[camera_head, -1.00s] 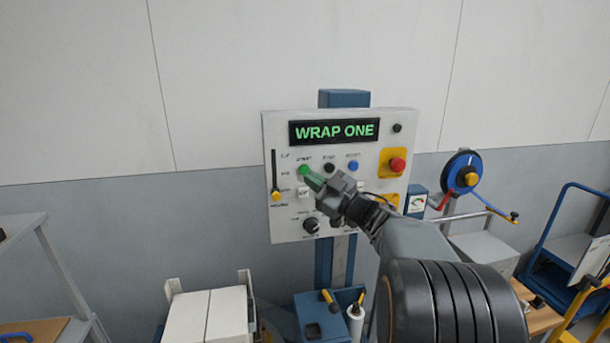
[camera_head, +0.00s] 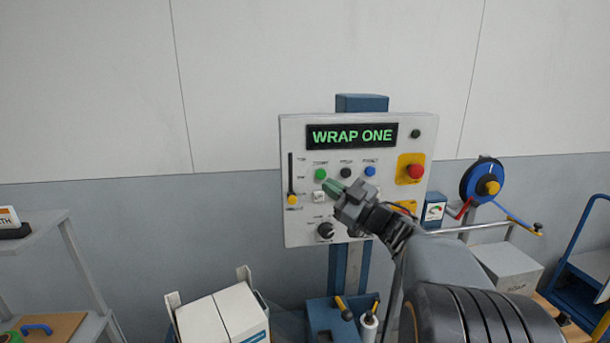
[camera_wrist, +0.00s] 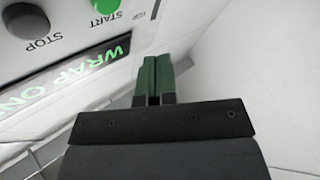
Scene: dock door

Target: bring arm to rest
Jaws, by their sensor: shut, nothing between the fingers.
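My gripper (camera_head: 333,187) has green fingers that are shut and empty. In the head view it is in front of the white control panel (camera_head: 300,225), just below and right of the green start button (camera_head: 320,174). The wrist view shows the shut green fingers (camera_wrist: 153,75) pointing past the panel, with the start button (camera_wrist: 106,5) and the stop button (camera_wrist: 41,18) at its upper left. The fingers look apart from the buttons. The lit display (camera_head: 352,136) reads "WRAP ONE". My arm reaches in from the lower right.
A red emergency button (camera_head: 415,171) on yellow sits at the panel's right. A blue reel (camera_head: 480,183) with a crank stands further right. White boxes (camera_head: 220,318) are below left, and a grey shelf (camera_head: 45,238) is at the far left. The wall behind is bare.

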